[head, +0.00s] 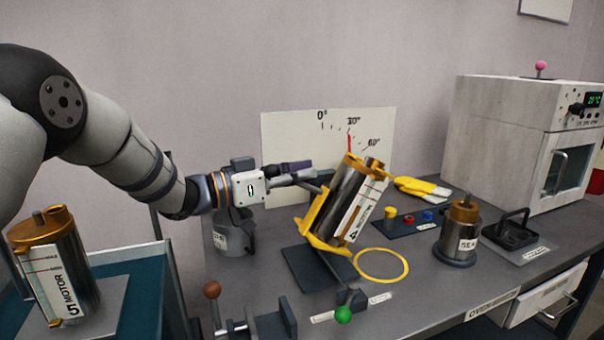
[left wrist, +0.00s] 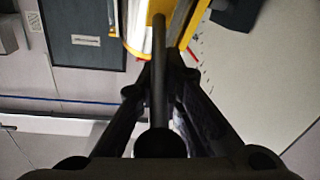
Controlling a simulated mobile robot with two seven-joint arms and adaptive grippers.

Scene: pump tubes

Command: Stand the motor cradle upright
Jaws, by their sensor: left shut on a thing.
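The motor cradle (head: 310,228) is a yellow frame around a silver motor cylinder (head: 350,195) with a label. It leans to the right over a dark base plate (head: 305,268). The angle board (head: 285,135) behind it has a red pointer (head: 349,143) near the 30° mark. My left gripper (head: 306,177) is at the cradle's left side, shut on its dark handle rod. In the left wrist view the rod (left wrist: 158,65) runs between the fingers toward the yellow frame (left wrist: 160,8). My right gripper is not in view.
A yellow ring (head: 381,278) lies right of the cradle. Farther right are a yellow glove (head: 422,188), a plate with coloured knobs (head: 405,222), a small motor-like can (head: 461,225), a black tray (head: 512,232) and an oven (head: 505,130). Another motor (head: 62,265) stands at left.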

